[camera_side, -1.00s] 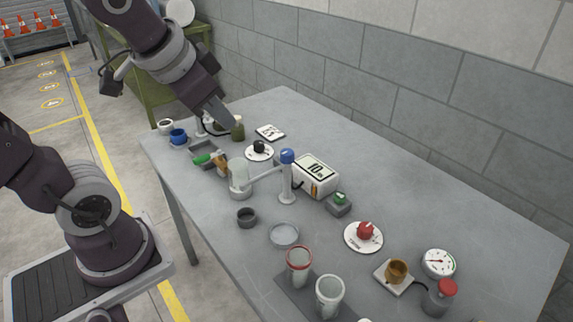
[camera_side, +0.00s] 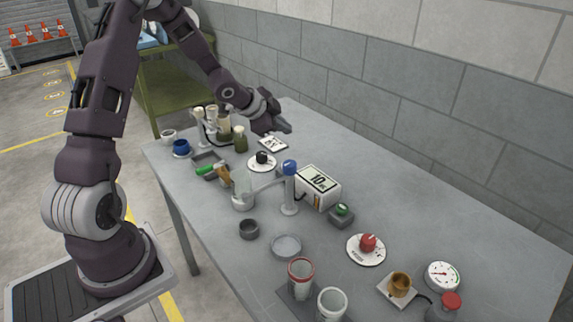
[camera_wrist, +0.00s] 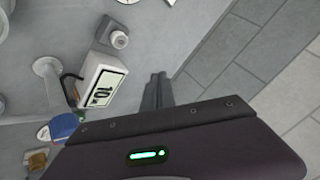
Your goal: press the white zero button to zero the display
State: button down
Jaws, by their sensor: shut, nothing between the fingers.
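The display box (camera_side: 318,187) is white and shows 10; it also shows in the wrist view (camera_wrist: 104,88). In the wrist view a small grey block with a pale round button (camera_wrist: 119,39) stands at the display's upper end. It looks like the white zero button, though its marking is too small to read. In the side view I cannot make it out. My gripper (camera_wrist: 158,77) is shut and empty. In the side view it (camera_side: 287,127) is over the far part of the table, near the white card, apart from the display and button.
A blue-capped post (camera_side: 289,190) stands beside the display. A green button block (camera_side: 341,215) is at its near end. A black knob dial (camera_side: 262,162), white card (camera_side: 272,144) and red knob dial (camera_side: 366,247) lie around. The wall-side strip of table is clear.

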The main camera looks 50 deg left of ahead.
jog(key=shift+f, duration=4.4)
jog(key=shift+f, duration=0.1)
jog(key=shift+f, duration=0.3)
jog(key=shift+f, duration=0.5)
jog(key=shift+r, duration=0.9)
jog(key=shift+r, duration=2.5)
